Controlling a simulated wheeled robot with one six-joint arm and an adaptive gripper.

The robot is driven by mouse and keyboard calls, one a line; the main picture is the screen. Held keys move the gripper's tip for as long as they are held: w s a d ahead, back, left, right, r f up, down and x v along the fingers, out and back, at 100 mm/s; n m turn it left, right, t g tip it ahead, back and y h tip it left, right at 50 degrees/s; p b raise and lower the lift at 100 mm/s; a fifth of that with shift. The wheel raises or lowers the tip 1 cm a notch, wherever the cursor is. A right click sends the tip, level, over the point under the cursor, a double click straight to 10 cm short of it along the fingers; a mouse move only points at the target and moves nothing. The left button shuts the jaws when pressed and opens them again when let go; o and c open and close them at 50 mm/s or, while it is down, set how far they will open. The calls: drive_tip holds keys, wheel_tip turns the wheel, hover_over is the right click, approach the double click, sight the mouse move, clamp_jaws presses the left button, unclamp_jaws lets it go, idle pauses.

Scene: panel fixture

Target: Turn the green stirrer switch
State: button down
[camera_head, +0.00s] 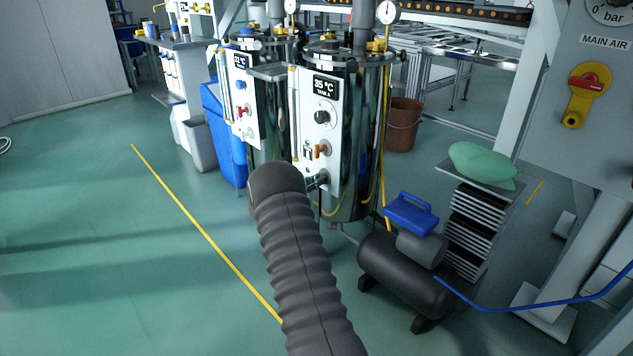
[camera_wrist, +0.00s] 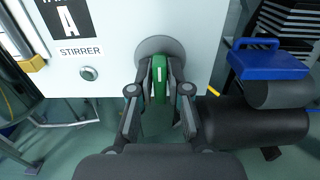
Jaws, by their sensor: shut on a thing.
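The green stirrer switch (camera_wrist: 160,76) sits on a round grey base on the white panel (camera_wrist: 112,20), right of the "STIRRER" label, in the wrist view. Its handle stands upright in that picture. My gripper (camera_wrist: 160,88) is shut on the switch, with one finger on each side of the handle. In the head view the white panel (camera_head: 312,112) is on the front of the steel tank, and my gripper (camera_head: 318,181) reaches its lower part. My dark ribbed arm hides much of this area, and the switch is hard to make out there.
An orange-handled valve (camera_head: 320,150) and a black knob (camera_head: 322,118) sit higher on the panel. A black compressor (camera_head: 405,280) with a blue top (camera_head: 410,213) stands right of the tank. A blue hose (camera_head: 530,306) runs right. Open floor lies left.

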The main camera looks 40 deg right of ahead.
drive_tip(key=c, duration=1.2)
unclamp_jaws()
drive_tip(key=shift+a, duration=0.1)
drive_tip(key=s+a, duration=0.1)
drive_tip(key=a, duration=1)
drive_tip(key=shift+a, duration=0.4)
drive_tip(key=shift+f, duration=0.1)
